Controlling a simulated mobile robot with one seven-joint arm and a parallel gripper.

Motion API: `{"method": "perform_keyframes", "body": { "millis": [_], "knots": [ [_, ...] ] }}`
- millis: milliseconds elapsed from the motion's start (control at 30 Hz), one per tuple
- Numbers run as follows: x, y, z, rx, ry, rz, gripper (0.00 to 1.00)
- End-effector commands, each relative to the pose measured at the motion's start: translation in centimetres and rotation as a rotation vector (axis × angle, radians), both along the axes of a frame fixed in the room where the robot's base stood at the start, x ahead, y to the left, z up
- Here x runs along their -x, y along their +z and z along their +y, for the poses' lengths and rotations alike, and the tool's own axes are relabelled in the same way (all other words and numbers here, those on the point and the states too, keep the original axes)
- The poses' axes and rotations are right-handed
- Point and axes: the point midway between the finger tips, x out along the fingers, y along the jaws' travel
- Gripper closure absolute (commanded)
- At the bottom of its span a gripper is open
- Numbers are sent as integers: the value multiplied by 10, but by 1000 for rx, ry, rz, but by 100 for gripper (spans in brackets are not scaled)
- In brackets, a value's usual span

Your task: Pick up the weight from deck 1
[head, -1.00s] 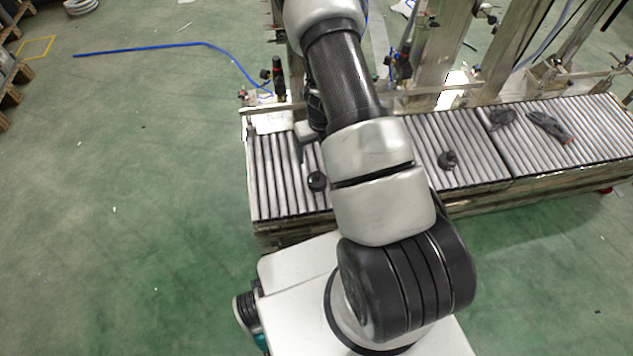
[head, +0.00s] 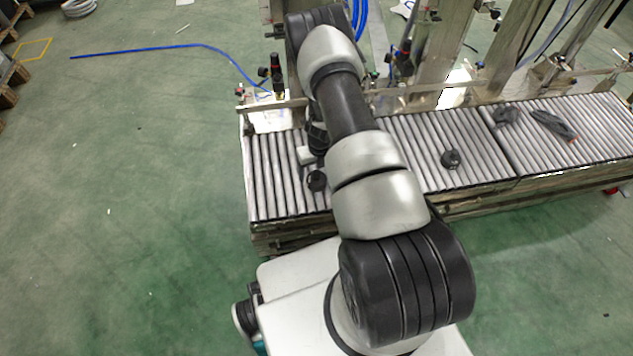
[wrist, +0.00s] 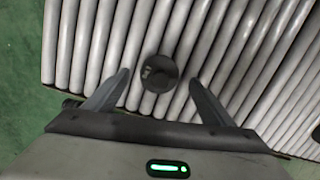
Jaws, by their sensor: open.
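A small dark round weight (head: 316,180) sits on the rollers at the left part of the conveyor in the head view. In the wrist view the weight (wrist: 159,74) lies just beyond and between the fingertips of my gripper (wrist: 157,76), which is open and empty. The fingers stand apart on either side of it, with bare rollers between them and the weight. In the head view my gripper is mostly hidden behind my arm, close to the weight. A second dark round weight (head: 451,159) sits on the rollers further right.
The roller conveyor (head: 272,190) runs left to right, with a rail and metal posts (head: 445,60) behind it. Dark items, one a tool-like thing (head: 553,125), lie on its right section. Green floor (head: 130,230) is open at the left.

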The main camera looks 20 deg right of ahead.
Motion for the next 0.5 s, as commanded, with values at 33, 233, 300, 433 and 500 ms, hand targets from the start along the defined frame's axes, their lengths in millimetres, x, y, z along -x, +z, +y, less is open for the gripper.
{"method": "perform_keyframes", "body": {
  "millis": [33,233,300,433,500],
  "knots": [
    [-1,-11,0,0,-1,1,23],
    [-3,-23,0,0,0,0,23],
    [-3,-23,0,0,0,0,23],
    [-3,-22,0,0,0,0,25],
    [-3,-22,0,0,0,0,37]
  ]
}}
